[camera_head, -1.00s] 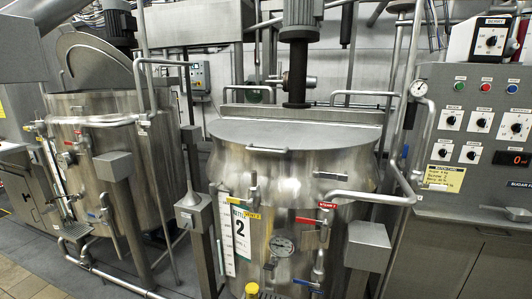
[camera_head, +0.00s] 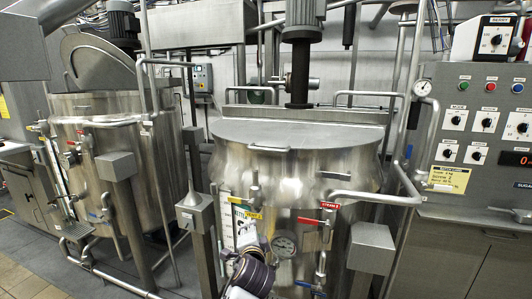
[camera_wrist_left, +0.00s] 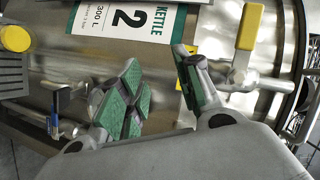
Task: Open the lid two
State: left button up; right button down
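Lid two (camera_head: 295,132) is the flat grey round lid on the kettle marked 2 (camera_head: 225,175), in the middle of the head view. It lies flat and closed. A thin bar handle (camera_head: 268,148) runs along its front edge. My left gripper (camera_head: 230,256) is low in front of the kettle, below the lid and apart from its handle, covering part of the number label. In the left wrist view its green-padded fingers (camera_wrist_left: 161,85) are spread with nothing between them, facing the kettle's "KETTLE 2" label (camera_wrist_left: 135,18). My right gripper is not in view.
A control panel (camera_head: 480,125) stands right. A motor shaft (camera_head: 299,75) rises behind the lid.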

pick_arm(q)
jog(key=s+d+r+m+t, duration=0.1)
jog(key=d+r+t, duration=0.1)
jog(key=r, duration=0.9)
jog(key=s+d+r+m+t, duration=0.1)
jog(key=d+r+m+t, duration=0.1)
jog(key=r, duration=0.9)
jog(key=shift+s+d+r+t+y+b, duration=0.15)
jog(key=shift+s+d+t+y+b, duration=0.2)
jog(key=shift+d+t, duration=0.35)
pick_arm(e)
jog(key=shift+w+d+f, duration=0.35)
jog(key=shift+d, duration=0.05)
pick_arm(q)
jog(key=shift+w+d, duration=0.1)
jog(key=shift+w, duration=0.1)
